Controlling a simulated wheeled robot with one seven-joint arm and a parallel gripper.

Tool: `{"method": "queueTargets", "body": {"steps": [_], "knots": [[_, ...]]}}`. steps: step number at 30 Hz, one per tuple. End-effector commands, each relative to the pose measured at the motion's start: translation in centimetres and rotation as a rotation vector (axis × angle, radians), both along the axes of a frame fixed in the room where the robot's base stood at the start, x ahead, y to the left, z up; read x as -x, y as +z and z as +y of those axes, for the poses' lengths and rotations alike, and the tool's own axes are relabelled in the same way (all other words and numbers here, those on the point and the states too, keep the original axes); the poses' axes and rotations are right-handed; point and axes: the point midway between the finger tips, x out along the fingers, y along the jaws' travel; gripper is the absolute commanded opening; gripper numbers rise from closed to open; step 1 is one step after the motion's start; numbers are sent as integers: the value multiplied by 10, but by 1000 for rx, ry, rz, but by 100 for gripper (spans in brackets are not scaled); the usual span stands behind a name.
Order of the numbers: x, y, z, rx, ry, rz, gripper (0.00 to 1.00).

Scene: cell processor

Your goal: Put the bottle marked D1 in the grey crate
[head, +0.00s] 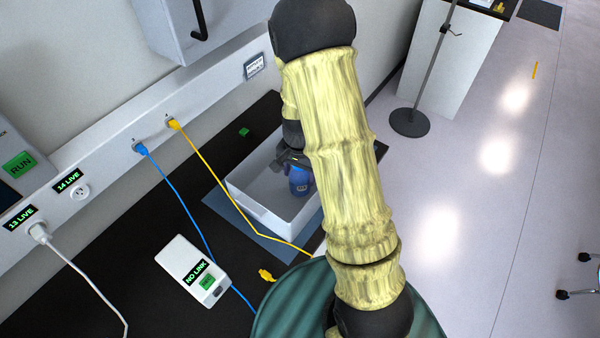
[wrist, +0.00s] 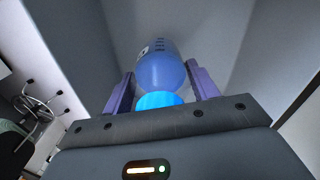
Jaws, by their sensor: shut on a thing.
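A blue bottle (head: 299,182) with a lighter blue cap is inside the grey crate (head: 252,207) in the head view, near its right wall. My gripper (head: 294,160) reaches down into the crate from above and is shut on the bottle. In the wrist view the bottle (wrist: 161,68) sits between the two purple fingers of my gripper (wrist: 160,88), cap end nearest the palm. Dark marks show on the bottle, but I cannot read them as D1. I cannot tell whether the bottle touches the crate floor. My arm hides the crate's right side in the head view.
The crate stands on a blue mat (head: 222,207) on the black bench. A yellow cable (head: 215,182) passes along the crate's near side. A white NO LINK device (head: 190,270), a loose yellow plug (head: 266,275) and a green block (head: 244,132) lie nearby.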

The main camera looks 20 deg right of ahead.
Motion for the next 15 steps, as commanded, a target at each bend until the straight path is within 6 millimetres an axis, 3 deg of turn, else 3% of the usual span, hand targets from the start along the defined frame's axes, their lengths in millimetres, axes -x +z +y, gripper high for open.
{"method": "queueTargets", "body": {"steps": [14,15], "knots": [[0,-13,0,0,1,-1,18],[0,-12,0,0,1,-1,65]]}}
